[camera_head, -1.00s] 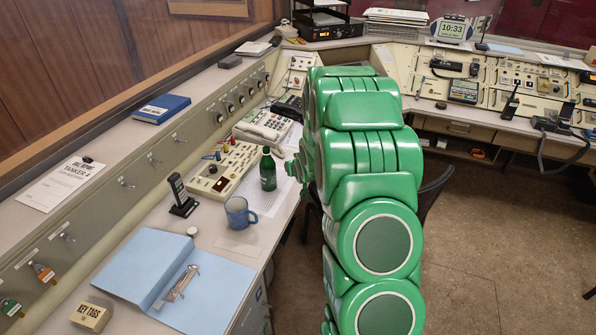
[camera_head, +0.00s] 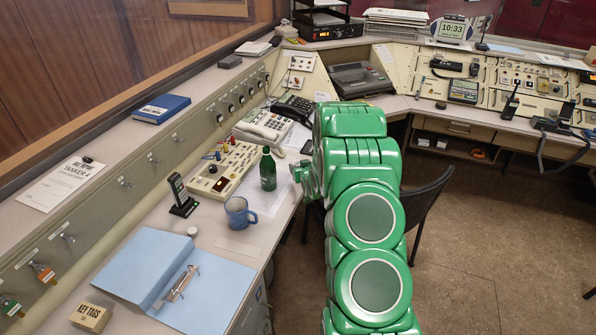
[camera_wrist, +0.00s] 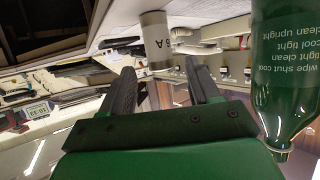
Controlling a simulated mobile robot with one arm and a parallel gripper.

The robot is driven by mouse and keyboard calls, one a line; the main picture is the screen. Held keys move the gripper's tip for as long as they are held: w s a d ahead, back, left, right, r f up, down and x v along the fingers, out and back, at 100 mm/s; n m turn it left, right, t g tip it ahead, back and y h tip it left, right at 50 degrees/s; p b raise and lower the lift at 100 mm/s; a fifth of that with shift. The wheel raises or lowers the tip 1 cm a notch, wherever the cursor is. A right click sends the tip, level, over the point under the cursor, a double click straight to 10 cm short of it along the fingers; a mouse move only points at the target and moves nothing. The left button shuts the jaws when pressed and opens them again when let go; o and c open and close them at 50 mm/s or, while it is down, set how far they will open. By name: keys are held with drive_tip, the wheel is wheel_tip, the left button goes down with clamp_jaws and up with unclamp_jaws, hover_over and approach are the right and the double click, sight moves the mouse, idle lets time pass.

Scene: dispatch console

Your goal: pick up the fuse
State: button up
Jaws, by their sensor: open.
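In the wrist view, which is upside down, a pale cylinder with dark letters and a grey end (camera_wrist: 157,40), which looks like the fuse, stands on the desk. It shows beyond and between the fingertips of my gripper (camera_wrist: 160,78), apart from them. My gripper is open and empty. In the head view my gripper (camera_head: 299,173) is just right of the green bottle (camera_head: 268,172), at the desk's edge. I cannot make out the fuse in the head view. The bottle also fills the right side of the wrist view (camera_wrist: 290,75), close to the right finger.
A blue mug (camera_head: 240,213), a handheld radio in its stand (camera_head: 182,197) and a beige switch panel (camera_head: 228,172) are left of the bottle. A telephone (camera_head: 263,127) stands behind it. An open blue binder (camera_head: 135,258) lies in front. A dark chair (camera_head: 428,205) is right of my arm.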

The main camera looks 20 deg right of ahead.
sight(298, 164)
drive_tip(key=shift+x, duration=2.75)
drive_tip(key=shift+a+r, duration=0.1)
drive_tip(key=shift+c, duration=0.3)
drive_tip(key=c, duration=1)
drive_tip(key=shift+r, duration=0.15)
drive_tip(key=shift+r, duration=0.6)
wheel_tip(298, 164, up, 2)
drive_tip(key=shift+s+r, duration=0.1)
drive_tip(key=shift+r, duration=0.1)
drive_tip(key=w+a+r+v, duration=0.1)
drive_tip(key=r+v, duration=0.1)
drive_tip(key=v, duration=1.4)
drive_tip(key=shift+w+a+r, duration=0.2)
drive_tip(key=shift+a+r, duration=0.2)
drive_tip(key=shift+r, duration=0.05)
